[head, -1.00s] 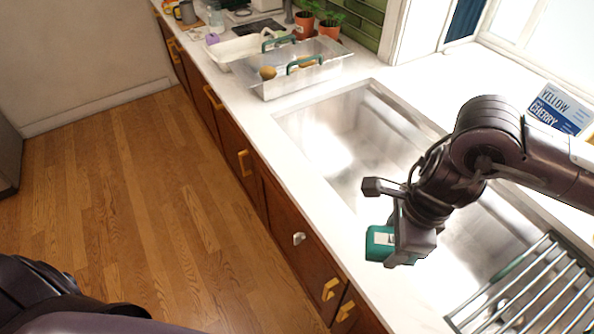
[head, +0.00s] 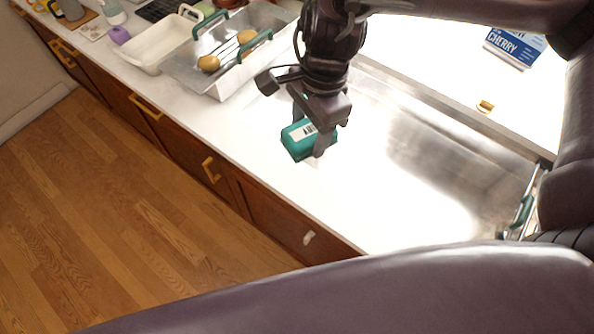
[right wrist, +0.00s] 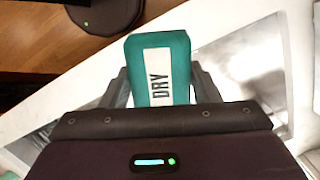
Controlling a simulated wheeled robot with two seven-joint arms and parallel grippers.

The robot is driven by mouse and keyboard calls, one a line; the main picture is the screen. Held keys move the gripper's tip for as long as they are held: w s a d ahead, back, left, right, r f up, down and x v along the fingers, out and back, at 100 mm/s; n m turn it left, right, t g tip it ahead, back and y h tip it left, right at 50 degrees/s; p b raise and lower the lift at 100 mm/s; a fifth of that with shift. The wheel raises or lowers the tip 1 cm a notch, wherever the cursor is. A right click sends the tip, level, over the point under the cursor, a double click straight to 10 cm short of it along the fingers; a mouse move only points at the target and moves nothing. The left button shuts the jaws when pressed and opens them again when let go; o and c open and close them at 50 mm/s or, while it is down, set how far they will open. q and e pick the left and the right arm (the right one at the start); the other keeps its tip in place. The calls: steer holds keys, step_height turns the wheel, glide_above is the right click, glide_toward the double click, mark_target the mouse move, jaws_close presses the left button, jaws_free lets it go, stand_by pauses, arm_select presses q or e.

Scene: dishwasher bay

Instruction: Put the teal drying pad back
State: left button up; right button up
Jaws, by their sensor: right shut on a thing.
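The teal drying pad (head: 298,147) has a white label, which reads "DRY" in the right wrist view (right wrist: 178,55). My right gripper (head: 314,143) is shut on it and holds it over the white counter (head: 200,138) by the near left part of the sink (head: 440,160). In the right wrist view the pad stands out between the two fingers. I cannot tell how high it is above the counter. My left gripper is not in view.
A blue-and-white "CHERRY" box (head: 514,46) is at the back right.

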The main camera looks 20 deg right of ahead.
mark_target(304, 185)
step_height(304, 185, down, 17)
steer(key=shift+w+r+b, duration=0.1)
steer(key=shift+r+b, duration=0.05)
steer(key=shift+b, duration=0.15)
stand_by(0.3)
steer(key=shift+f, duration=0.2)
steer(key=o, duration=1)
steer(key=shift+o, duration=0.2)
steer(key=shift+r, duration=0.1)
steer(key=shift+r, duration=0.25)
steer(key=shift+d+r, duration=0.1)
steer(key=shift+r, duration=0.25)
step_height(304, 185, up, 11)
steer(key=d, duration=0.1)
steer(key=shift+w+d, duration=0.2)
steer(key=shift+d, duration=0.1)
